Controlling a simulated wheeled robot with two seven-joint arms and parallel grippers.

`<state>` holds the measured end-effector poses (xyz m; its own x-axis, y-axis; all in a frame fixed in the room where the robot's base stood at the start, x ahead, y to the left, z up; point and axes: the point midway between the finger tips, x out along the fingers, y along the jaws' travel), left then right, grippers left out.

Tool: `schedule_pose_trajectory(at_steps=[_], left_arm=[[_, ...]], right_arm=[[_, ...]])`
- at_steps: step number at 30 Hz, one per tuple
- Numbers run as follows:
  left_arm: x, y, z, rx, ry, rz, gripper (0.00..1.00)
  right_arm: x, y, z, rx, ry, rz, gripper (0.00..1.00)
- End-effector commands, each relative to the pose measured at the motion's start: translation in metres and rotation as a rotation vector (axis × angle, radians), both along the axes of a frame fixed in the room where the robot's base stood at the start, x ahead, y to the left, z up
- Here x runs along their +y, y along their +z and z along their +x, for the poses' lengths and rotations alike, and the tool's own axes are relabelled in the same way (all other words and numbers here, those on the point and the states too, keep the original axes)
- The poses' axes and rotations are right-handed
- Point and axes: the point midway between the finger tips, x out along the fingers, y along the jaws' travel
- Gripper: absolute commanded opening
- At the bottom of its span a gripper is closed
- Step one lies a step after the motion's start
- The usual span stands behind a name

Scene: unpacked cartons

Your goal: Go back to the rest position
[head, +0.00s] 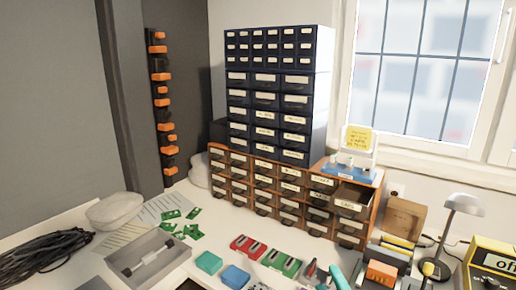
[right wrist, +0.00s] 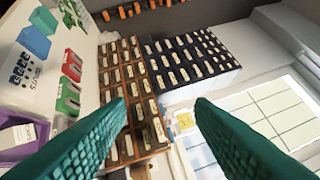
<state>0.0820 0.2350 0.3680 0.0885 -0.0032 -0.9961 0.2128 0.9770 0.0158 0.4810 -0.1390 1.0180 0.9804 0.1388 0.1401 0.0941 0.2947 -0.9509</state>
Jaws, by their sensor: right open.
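My right gripper (right wrist: 160,105) shows in the right wrist view as two green, textured fingers spread wide apart, with nothing between them. In the head view only a small teal part of my right gripper (head: 339,277) shows at the bottom edge, above the bench and in front of the drawer cabinets. My left gripper is not in the head view.
A brown drawer cabinet (head: 265,186) has one drawer (head: 352,201) pulled out at its right. A lamp (head: 461,205) and yellow meter (head: 488,268) stand right. A grey tray (head: 175,243) and black cables (head: 45,255) lie left.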

Motion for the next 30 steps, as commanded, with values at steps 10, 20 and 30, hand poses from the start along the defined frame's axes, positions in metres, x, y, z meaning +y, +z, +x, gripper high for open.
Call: schedule_pose_trajectory(at_steps=[10,20,30], left_arm=[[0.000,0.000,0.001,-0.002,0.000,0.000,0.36],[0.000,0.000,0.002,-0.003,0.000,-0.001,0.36],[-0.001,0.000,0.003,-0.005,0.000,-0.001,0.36]], right_arm=[[-0.067,-0.174,-0.109,0.888,-0.433,0.697,0.48],[-0.068,-0.226,-0.218,1.323,-0.727,0.949,0.48],[-0.064,-0.323,-0.204,1.375,-0.760,0.937,0.48]])
